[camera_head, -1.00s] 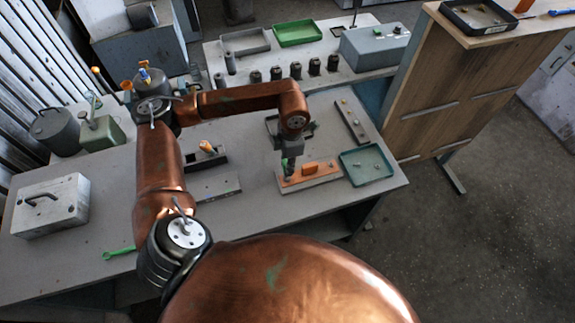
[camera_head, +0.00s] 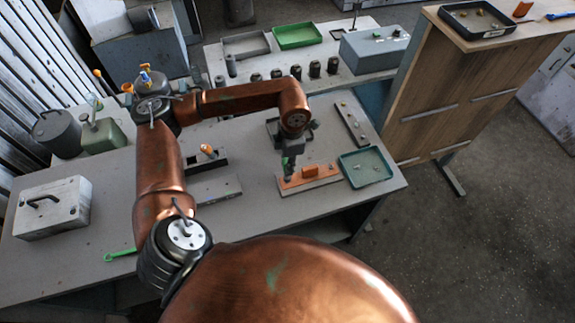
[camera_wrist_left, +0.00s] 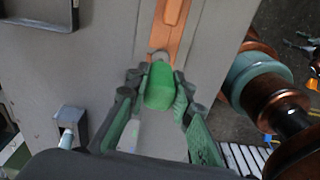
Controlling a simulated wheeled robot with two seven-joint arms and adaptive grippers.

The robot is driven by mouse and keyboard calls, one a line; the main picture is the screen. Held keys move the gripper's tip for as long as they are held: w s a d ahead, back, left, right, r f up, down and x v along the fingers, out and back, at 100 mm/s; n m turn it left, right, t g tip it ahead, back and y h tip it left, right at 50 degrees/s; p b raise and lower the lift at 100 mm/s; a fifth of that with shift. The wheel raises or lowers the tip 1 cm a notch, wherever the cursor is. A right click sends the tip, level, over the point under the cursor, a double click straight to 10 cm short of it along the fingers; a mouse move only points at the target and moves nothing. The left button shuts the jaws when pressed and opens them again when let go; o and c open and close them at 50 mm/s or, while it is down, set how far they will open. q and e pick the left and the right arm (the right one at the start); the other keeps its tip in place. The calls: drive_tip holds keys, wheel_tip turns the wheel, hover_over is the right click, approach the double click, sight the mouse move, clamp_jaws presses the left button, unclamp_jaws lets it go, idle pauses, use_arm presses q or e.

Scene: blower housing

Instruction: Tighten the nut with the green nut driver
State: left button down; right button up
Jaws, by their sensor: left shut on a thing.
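My left gripper (camera_head: 289,168) points down over the left end of an orange part (camera_head: 311,172) on a grey base plate. It is shut on the green nut driver (camera_wrist_left: 159,88), whose green handle shows between the fingers in the left wrist view. The driver's tip meets or covers a round grey end (camera_wrist_left: 160,57) at the end of the orange strip (camera_wrist_left: 168,28). I cannot tell whether it is seated on the nut, which is hidden. In the head view the driver is mostly hidden by the gripper. My right gripper is not in view.
A green tray (camera_head: 366,167) lies right of the orange part, and a narrow bar (camera_head: 351,122) lies behind it. A dark holder with an orange-handled tool (camera_head: 208,151) stands to the left. A green wrench (camera_head: 120,254) and a white case (camera_head: 53,207) are farther left.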

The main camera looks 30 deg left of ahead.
use_arm(q)
drive_tip(key=shift+r+p, duration=1.4)
drive_tip(key=shift+r, duration=1.7)
drive_tip(key=shift+f, duration=0.1)
